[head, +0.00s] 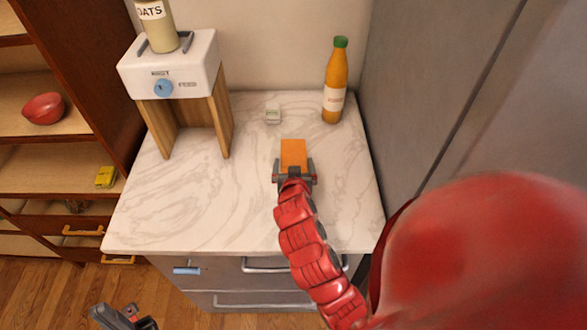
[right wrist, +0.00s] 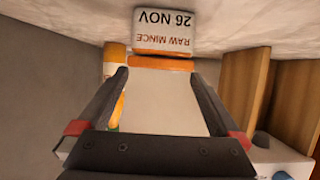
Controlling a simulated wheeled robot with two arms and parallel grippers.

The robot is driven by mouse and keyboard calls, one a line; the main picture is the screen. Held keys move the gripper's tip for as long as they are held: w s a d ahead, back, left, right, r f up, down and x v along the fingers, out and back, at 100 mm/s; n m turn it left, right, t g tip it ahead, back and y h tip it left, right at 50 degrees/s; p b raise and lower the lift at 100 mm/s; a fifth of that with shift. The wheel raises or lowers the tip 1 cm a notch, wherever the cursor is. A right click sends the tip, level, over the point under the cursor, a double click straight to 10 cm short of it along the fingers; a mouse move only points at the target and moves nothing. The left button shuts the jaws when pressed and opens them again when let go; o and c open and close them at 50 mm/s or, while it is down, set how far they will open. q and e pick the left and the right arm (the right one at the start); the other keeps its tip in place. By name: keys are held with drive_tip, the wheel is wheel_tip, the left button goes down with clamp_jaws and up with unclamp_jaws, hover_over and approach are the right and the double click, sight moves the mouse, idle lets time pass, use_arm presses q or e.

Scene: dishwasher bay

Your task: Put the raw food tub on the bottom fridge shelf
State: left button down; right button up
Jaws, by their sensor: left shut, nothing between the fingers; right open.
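The raw food tub has an orange lid (head: 293,153) and stands on the marble counter. In the right wrist view, which is upside down, its white label (right wrist: 165,30) reads RAW MINCE, 26 NOV. My right gripper (head: 295,175) is open at the tub's near side. Its fingertips (right wrist: 161,74) lie close to either side of the lid; whether they touch it I cannot tell. My left gripper (head: 130,318) is shut and empty, low at the bottom left, away from the counter. No fridge shelf is in view.
An orange bottle (head: 335,85) with a green cap stands behind the tub, to the right. A white dispenser (head: 170,70) on wooden legs stands left. A tall grey panel (head: 440,90) borders the counter on the right.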

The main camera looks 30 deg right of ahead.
sight(294, 157)
drive_tip(key=shift+w+d, duration=0.3)
drive_tip(key=shift+w, duration=0.2)
drive_tip(key=shift+w+d+f+p, duration=0.3)
drive_tip(key=shift+w+p, duration=0.2)
drive_tip(key=shift+p, duration=0.3)
drive_tip(key=p+x, duration=0.1)
drive_tip(key=x, duration=0.2)
drive_tip(key=shift+d+f+p, duration=0.1)
drive_tip(key=shift+f+p, duration=0.05)
drive_tip(key=shift+p, duration=0.25)
drive_tip(key=shift+w+d+f, duration=0.15)
drive_tip(key=shift+w+f, duration=0.05)
drive_tip(key=shift+w, duration=0.05)
clamp_jaws()
drive_tip(key=shift+r, duration=0.1)
